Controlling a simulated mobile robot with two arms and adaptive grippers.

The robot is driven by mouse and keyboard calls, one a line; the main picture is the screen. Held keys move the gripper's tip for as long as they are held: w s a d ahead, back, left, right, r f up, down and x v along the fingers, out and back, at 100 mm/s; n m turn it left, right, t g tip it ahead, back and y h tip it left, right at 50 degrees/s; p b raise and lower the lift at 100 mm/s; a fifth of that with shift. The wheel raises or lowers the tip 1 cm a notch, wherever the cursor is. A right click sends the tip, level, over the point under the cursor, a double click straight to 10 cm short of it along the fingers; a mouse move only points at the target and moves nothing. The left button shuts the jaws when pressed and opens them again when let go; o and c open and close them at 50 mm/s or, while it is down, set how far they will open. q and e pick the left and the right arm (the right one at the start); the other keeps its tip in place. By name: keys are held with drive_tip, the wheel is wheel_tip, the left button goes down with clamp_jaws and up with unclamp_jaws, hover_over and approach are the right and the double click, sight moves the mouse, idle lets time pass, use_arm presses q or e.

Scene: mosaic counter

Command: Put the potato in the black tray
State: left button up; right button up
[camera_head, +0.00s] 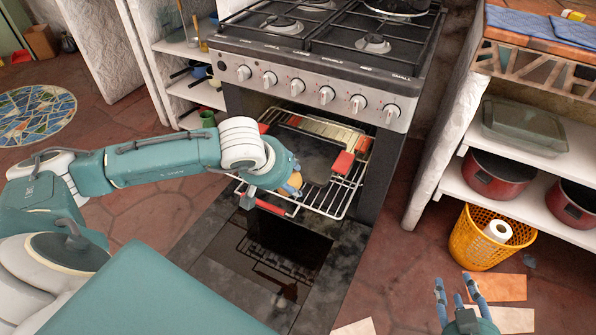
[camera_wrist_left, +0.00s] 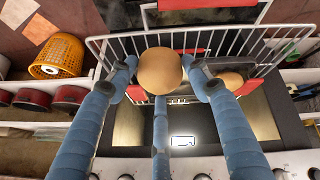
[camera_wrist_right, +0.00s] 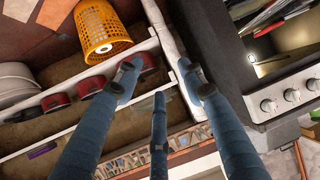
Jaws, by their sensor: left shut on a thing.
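The potato (camera_wrist_left: 160,71) is a rounded tan-brown thing between the fingers of my left gripper (camera_wrist_left: 165,75). In the head view, my left gripper (camera_head: 288,186) is shut on the potato (camera_head: 294,182), mostly hidden by the hand, over the front left of the pulled-out oven rack. The black tray (camera_head: 305,152) appears as a dark flat surface on that rack, beyond the gripper; its outline is partly hidden. My right gripper (camera_head: 462,290) is open and empty at the lower right. Its spread fingers also show in the right wrist view (camera_wrist_right: 160,80).
A stove with knobs (camera_head: 327,95) stands above. A yellow basket (camera_head: 475,240) and shelves with red pots (camera_head: 497,175) are at the right. Another brownish rounded thing (camera_wrist_left: 231,80) lies beside the left fingers.

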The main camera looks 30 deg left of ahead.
use_arm(q)
drive_tip(key=f, duration=0.1)
drive_tip(key=w+a+f+b, duration=0.1)
drive_tip(key=f+n+b, duration=0.1)
drive_tip(key=shift+w+a+f, duration=0.1)
drive_tip(key=shift+w+a, duration=0.05)
drive_tip(key=shift+a, duration=0.1)
drive_tip(key=w, duration=0.6)
drive_tip(key=w+b, duration=0.1)
drive_tip(key=w, duration=0.2)
drive_tip(key=shift+w+a, duration=0.15)
drive_tip(key=shift+a, duration=0.1)
drive_tip(key=b, duration=0.2)
approach(317, 154)
drive_tip(key=shift+w+f, duration=0.3)
drive_tip(key=shift+w, duration=0.8)
wheel_tip(317, 154, down, 3)
drive_tip(key=shift+f+b, duration=0.15)
drive_tip(key=shift+b, duration=0.25)
use_arm(e)
wheel_tip(317, 154, up, 25)
drive_tip(key=s+a+t+y, duration=0.1)
drive_tip(key=a+t+y, duration=0.1)
drive_tip(key=t, duration=0.9)
drive_tip(key=shift+a+r+y, duration=0.2)
drive_tip(key=shift+y, duration=0.6)
